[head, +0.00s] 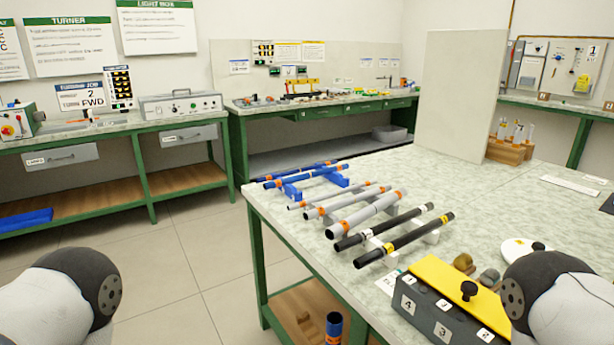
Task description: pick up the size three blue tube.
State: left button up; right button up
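Two blue tubes with orange bands lie side by side on blue supports (292,190) at the far left of the table: a nearer one (306,177) and a farther one (282,174). Another blue tube with an orange band (334,328) shows below the table, near its lower shelf, cut off by the picture's bottom edge. I cannot read a size on any of them. Neither of my grippers is in view. Only parts of my arms show, at the lower left and lower right corners.
Grey tubes (365,214) and black tubes (405,240) lie on supports nearer on the speckled table (470,195). A dark block with a yellow top (455,285) and numbered labels stands at front right. A pale upright panel (460,95) rises at the back.

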aim_at(267, 185)
jog(key=i+j, duration=0.15)
jog(key=j, duration=0.2)
jog(key=i+j, duration=0.2)
jog(key=j, duration=0.15)
jog(key=i+j+z, duration=0.1)
jog(key=j, duration=0.25)
jog(key=i+j, duration=0.2)
jog(key=j, duration=0.15)
